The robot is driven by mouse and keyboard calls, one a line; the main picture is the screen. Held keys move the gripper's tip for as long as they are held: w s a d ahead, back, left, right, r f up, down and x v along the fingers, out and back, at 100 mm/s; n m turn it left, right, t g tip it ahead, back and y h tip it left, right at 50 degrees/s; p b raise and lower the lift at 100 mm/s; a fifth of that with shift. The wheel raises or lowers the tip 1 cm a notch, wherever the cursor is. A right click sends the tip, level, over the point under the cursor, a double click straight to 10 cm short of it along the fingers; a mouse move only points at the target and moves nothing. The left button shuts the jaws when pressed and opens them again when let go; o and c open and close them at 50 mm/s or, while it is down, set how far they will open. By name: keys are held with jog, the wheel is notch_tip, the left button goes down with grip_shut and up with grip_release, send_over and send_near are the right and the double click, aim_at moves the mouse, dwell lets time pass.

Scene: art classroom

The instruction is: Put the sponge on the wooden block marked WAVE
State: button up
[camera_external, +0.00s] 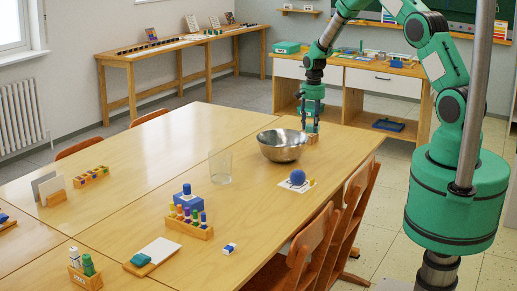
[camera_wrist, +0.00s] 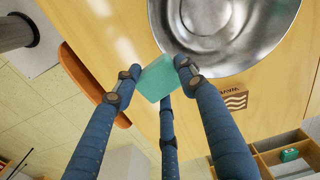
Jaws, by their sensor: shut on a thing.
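My gripper (camera_wrist: 158,72) is shut on the teal sponge (camera_wrist: 157,80), which sits between its blue fingers in the wrist view. The wooden block marked WAVE (camera_wrist: 235,99) lies to the right of the sponge there, beside the metal bowl, with its wavy mark and lettering showing. In the external view my gripper (camera_external: 312,112) points down near the table's far right edge, close behind the bowl. A wooden block (camera_external: 313,138) shows low beside the bowl there, partly hidden. The exact height of the sponge above the table is hard to tell.
The metal bowl (camera_external: 284,145) is close to my gripper and also fills the top of the wrist view (camera_wrist: 222,30). Chairs (camera_external: 305,246) line the table's right side. The table's middle is mostly free.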

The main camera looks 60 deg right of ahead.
jog(key=s+d+m, duration=0.3)
jog(key=d, duration=0.7)
jog(key=shift+s+d+f, duration=0.1)
jog(key=shift+f, duration=1.2)
jog(key=shift+s+d+f, duration=0.1)
jog(key=shift+f, duration=1.2)
jog(key=shift+w, duration=0.1)
jog(key=w+d, duration=0.3)
jog(key=w, duration=0.1)
jog(key=w+d+f, duration=0.1)
jog(key=w+d, duration=0.2)
jog(key=w, duration=0.1)
jog(key=w+d, duration=0.3)
jog(key=w, duration=0.2)
jog(key=shift+w+f, duration=0.1)
jog(key=shift+f, duration=0.15)
jog(key=shift+f, duration=1.8)
jog(key=shift+a+f, duration=0.1)
